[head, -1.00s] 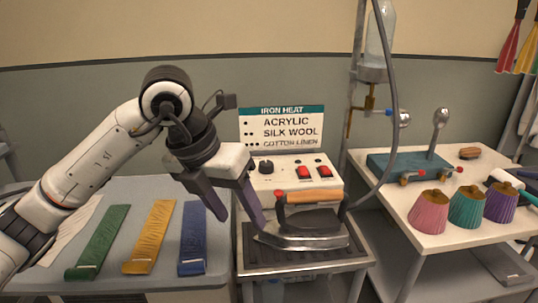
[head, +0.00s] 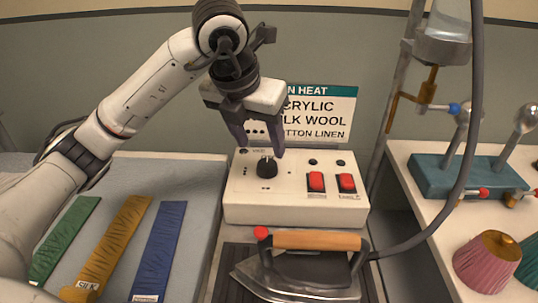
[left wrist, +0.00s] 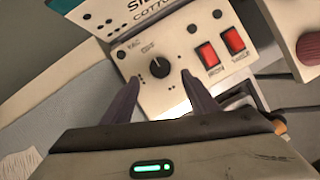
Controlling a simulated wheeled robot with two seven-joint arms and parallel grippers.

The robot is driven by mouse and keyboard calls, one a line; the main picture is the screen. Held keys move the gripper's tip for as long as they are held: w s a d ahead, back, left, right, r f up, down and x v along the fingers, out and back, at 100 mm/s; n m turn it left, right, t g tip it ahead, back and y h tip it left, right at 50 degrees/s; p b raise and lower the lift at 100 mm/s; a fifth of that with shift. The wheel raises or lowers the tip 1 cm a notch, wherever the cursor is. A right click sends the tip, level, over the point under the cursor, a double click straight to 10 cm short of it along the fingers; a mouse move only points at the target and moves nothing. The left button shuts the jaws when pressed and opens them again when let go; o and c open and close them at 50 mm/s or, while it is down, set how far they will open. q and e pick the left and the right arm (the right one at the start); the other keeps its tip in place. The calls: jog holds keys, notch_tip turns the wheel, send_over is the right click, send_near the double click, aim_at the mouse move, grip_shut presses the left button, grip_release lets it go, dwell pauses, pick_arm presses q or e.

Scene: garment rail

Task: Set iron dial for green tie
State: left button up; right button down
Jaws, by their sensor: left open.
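The black dial (head: 267,167) sits on the front left of the white control box (head: 290,207); its white pointer mark points up in the head view. The dial also shows in the left wrist view (left wrist: 159,67), between the fingers. My left gripper (head: 261,150) is open and empty, fingers pointing down, just above and around the dial; I cannot tell whether they touch it. The green tie (head: 62,240) lies on the grey board at left; its label is not visible. The heat sign (head: 318,118) behind lists acrylic, silk, wool, cotton and linen, partly covered by my gripper.
The iron (head: 305,272) with a wooden handle rests in front of the box. Two red switches (head: 331,182) sit right of the dial. A yellow tie (head: 112,245) labelled silk and a blue tie (head: 160,248) lie beside the green one. A hose (head: 462,175) hangs at right.

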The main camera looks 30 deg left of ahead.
aim_at(267, 163)
pick_arm(q)
jog(key=x, duration=0.7)
jog(key=shift+f, duration=0.15)
jog(key=c, duration=1)
